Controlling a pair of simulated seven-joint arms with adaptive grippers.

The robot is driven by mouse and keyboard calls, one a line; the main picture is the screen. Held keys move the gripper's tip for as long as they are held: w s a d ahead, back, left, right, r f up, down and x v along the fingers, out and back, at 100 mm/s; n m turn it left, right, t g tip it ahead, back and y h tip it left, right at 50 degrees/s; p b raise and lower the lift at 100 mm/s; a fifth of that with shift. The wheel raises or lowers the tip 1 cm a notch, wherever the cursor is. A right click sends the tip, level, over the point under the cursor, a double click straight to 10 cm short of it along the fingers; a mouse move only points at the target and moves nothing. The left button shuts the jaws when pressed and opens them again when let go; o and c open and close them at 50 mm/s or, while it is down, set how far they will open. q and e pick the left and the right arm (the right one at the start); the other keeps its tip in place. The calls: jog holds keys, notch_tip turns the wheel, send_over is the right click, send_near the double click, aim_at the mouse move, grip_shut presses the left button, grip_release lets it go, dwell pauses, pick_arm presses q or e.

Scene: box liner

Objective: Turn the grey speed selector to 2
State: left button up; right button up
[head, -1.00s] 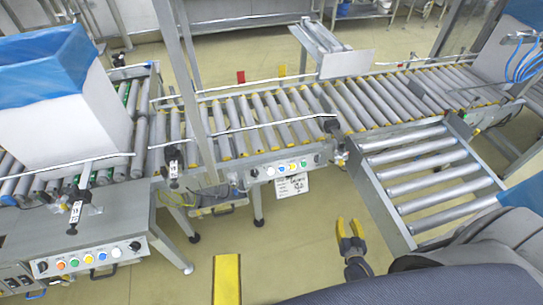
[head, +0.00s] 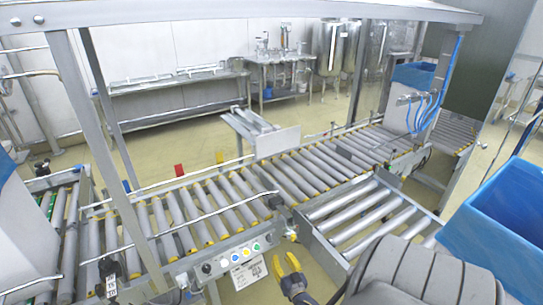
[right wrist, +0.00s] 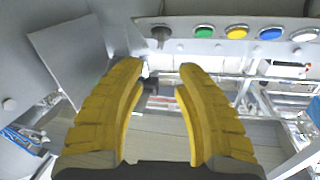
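A control panel (head: 232,262) with a row of coloured buttons is on the front side of the roller conveyor in the head view. In the right wrist view a dark grey knob (right wrist: 160,34), likely the speed selector, is at the left end of the button row. Its setting cannot be read. My right gripper (head: 284,260), with yellow fingers, is to the right of the panel in the head view. In the right wrist view the gripper (right wrist: 162,70) is open and empty, with the knob beyond its fingertips. My left gripper is not in view.
A side roller section (head: 352,215) joins the conveyor at the right. A blue bin (head: 500,225) is at the far right. A white printed sheet (head: 248,273) hangs under the panel. Steel posts (head: 118,160) stand at the left.

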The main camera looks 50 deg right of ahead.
aim_at(272, 238)
jog(key=x, duration=1.1)
jog(key=shift+a, duration=0.1)
grip_shut()
dwell(0.3)
